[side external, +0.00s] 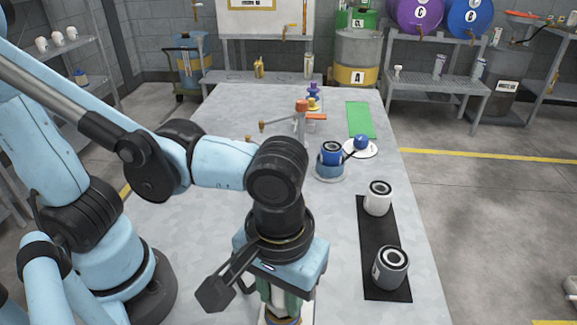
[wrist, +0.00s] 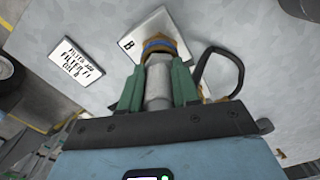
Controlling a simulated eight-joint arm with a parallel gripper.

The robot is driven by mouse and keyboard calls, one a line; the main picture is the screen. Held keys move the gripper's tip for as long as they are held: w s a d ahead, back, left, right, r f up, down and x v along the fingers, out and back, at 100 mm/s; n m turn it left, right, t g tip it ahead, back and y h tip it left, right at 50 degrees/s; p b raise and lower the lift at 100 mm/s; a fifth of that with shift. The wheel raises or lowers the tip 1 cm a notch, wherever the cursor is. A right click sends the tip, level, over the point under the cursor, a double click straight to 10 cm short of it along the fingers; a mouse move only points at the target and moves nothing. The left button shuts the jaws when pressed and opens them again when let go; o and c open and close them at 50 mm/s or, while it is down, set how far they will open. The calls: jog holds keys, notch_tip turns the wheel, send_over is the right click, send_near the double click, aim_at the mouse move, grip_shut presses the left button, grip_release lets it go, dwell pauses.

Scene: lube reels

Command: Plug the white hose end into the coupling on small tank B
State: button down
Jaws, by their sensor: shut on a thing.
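My gripper (wrist: 157,80) has its green fingers shut on the white hose end (wrist: 157,92), a pale grey-white cylinder. In the wrist view the hose end lines up with a brass coupling with a blue ring (wrist: 160,45). They meet or nearly meet; I cannot tell whether it is seated. Below the coupling is a white plate marked B (wrist: 128,44). A black hose (wrist: 238,63) loops at the right of the fingers. In the side view my gripper (side external: 278,302) points down at the table's near end and hides most of the hose end and coupling.
A printed label card (wrist: 78,62) lies left of the plate. On the table (side external: 210,150), a black mat (side external: 376,235) holds a white can (side external: 378,198) and a grey can (side external: 390,267). Farther back are a blue container (side external: 331,155), an orange-topped stand (side external: 302,107) and a green mat (side external: 360,119).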

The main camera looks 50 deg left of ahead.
jog(key=shift+f, duration=0.15)
jog(key=c, duration=0.8)
grip_release()
notch_tip(320, 180, up, 12)
jog(key=shift+w+a, duration=0.1)
jog(key=shift+w, duration=0.1)
jog(key=w+a+f+m+t, duration=0.1)
jog(key=w+a+f+t, duration=0.1)
jog(key=a, duration=0.5)
jog(key=w+a+f+m+t, duration=0.2)
jog(key=w+a+f, duration=0.1)
jog(key=w+a, duration=0.2)
jog(key=w+a+f+m+t, duration=0.1)
jog(key=w+a+f+t, duration=0.2)
jog(key=a, duration=0.6)
jog(key=shift+w+m, duration=0.3)
jog(key=shift+w, duration=0.4)
jog(key=shift+d+r, duration=0.1)
